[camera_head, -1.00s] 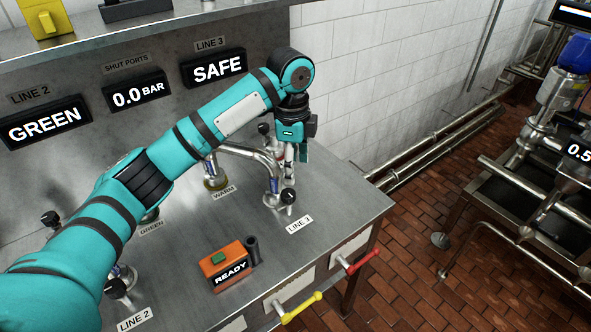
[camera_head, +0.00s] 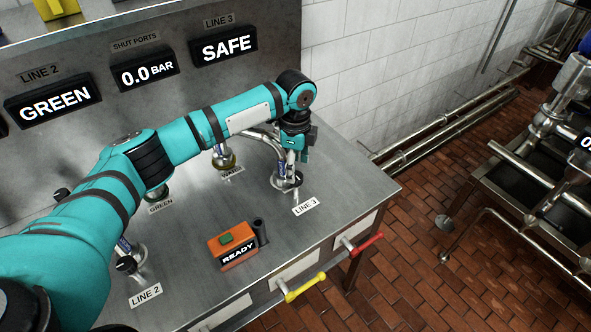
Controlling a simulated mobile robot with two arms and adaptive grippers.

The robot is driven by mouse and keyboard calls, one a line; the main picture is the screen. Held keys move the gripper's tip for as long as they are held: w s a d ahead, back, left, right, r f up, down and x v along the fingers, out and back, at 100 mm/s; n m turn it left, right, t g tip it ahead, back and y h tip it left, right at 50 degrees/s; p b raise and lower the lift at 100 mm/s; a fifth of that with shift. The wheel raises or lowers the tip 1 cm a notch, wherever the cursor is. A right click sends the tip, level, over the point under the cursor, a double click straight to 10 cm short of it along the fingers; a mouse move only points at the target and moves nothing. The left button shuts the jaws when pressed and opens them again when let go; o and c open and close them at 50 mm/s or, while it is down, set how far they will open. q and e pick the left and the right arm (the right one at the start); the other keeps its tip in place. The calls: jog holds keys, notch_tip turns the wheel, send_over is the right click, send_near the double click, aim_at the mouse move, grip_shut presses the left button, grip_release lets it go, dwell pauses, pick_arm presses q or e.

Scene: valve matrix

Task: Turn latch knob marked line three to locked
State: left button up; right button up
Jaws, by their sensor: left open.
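The latch knob at line three (camera_head: 296,178) is a small dark knob on a steel fitting near the bench's right end, behind the LINE 3 label (camera_head: 305,206). My left gripper (camera_head: 288,168) points down at this fitting, with its fingers open. The fingers and the bent pipe overlap the knob closely, so I cannot tell whether they touch it or sit around it. The LINE 3 display (camera_head: 223,46) on the back panel reads SAFE. My right gripper is not in view.
An orange box reading READY (camera_head: 233,247) stands on the bench (camera_head: 205,283) left of the front edge. Bent steel pipe (camera_head: 262,139) runs close behind the gripper. The LINE 2 fitting (camera_head: 128,262) is at front left. Yellow (camera_head: 305,287) and red (camera_head: 362,242) handles stick out in front.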

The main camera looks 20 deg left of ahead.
aim_at(296, 174)
pick_arm(q)
jog(key=shift+f, duration=1.75)
jog(key=c, duration=1.2)
